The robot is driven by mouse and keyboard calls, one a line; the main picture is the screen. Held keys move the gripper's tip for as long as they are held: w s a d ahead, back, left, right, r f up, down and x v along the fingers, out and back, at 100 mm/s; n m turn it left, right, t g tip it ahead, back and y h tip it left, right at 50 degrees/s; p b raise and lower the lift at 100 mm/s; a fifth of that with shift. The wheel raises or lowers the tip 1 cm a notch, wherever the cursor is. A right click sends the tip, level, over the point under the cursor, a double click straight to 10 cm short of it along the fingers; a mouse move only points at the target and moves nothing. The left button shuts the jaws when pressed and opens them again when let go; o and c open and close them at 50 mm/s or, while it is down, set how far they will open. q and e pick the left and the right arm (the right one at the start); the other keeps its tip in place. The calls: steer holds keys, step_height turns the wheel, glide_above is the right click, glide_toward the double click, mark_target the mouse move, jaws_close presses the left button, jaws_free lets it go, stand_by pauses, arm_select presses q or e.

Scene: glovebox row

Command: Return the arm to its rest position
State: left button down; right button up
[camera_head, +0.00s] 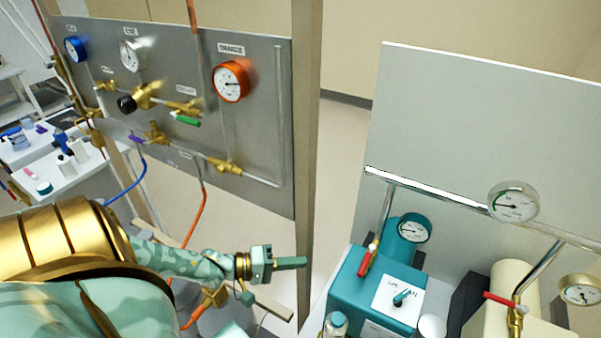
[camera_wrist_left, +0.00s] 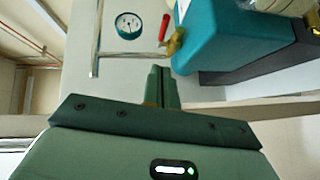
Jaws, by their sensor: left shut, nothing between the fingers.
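My left arm comes in from the left in the head view. Its gripper (camera_head: 291,263) is shut and empty, in the air in front of the gap between the gauge panel and the teal pump unit. In the left wrist view the two green fingers (camera_wrist_left: 160,88) are pressed together with nothing between them. The teal pump unit (camera_head: 378,287) stands to the right of the gripper, apart from it; it also shows in the left wrist view (camera_wrist_left: 245,40). My right gripper is not in view.
A grey metal panel (camera_head: 262,160) with gauges, brass valves and pipes stands at the left. A post (camera_head: 306,150) rises beside it. A cream pump unit (camera_head: 487,318) stands at the lower right. A white cart (camera_head: 68,178) with bottles is at the far left.

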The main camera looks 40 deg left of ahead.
arm_select(q)
steer(key=shift+a, duration=0.15)
steer(key=s+a+f+m+g+y+b, duration=0.1)
steer(key=s+f+m+g+y+b, duration=0.25)
steer(key=f, duration=1.15)
steer(key=s+a+f+m+g+y+b, duration=0.1)
steer(key=s+a+f+m+y+b, duration=0.3)
steer(key=f, duration=1.1)
steer(key=s+d+f+m+g, duration=0.1)
steer(key=s+d+f, duration=0.3)
steer(key=s, duration=0.4)
steer(key=s+d+f+m+g+y, duration=0.1)
steer(key=s+d+f+g, duration=0.3)
steer(key=s, duration=0.5)
steer(key=s+d+f+m+g+y+b, duration=0.1)
steer(key=s+d+f+m+g, duration=0.2)
steer(key=s+d+f, duration=0.2)
steer(key=s+f, duration=0.1)
steer(key=s, duration=0.2)
steer(key=shift+s+f, duration=0.25)
steer(key=shift+f, duration=0.1)
steer(key=shift+w+d+m, duration=0.1)
steer(key=shift+m, duration=0.15)
